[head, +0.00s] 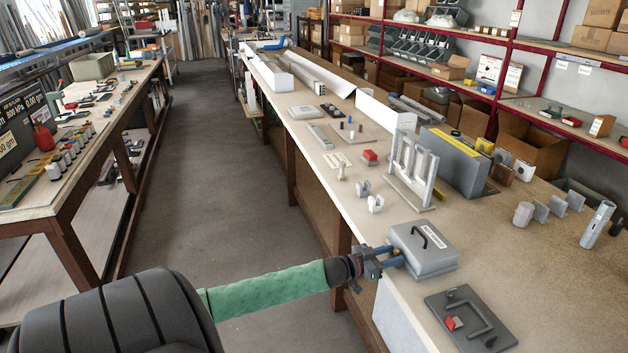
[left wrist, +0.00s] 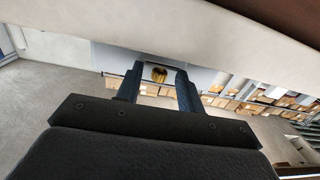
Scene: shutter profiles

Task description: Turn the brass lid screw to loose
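A grey box with a lid (head: 420,262), a black handle and a white label stands near the front edge of the bench. My left gripper (head: 391,257) is at the box's left side, its fingers pointing at it. In the left wrist view the brass lid screw (left wrist: 159,74) shows between the two blue fingertips of my left gripper (left wrist: 160,79), with a gap on each side. The fingers are open; I cannot tell how far past the tips the screw sits. In the head view the screw is hidden. My right gripper is not in view.
The bench (head: 545,270) is clear to the box's right.

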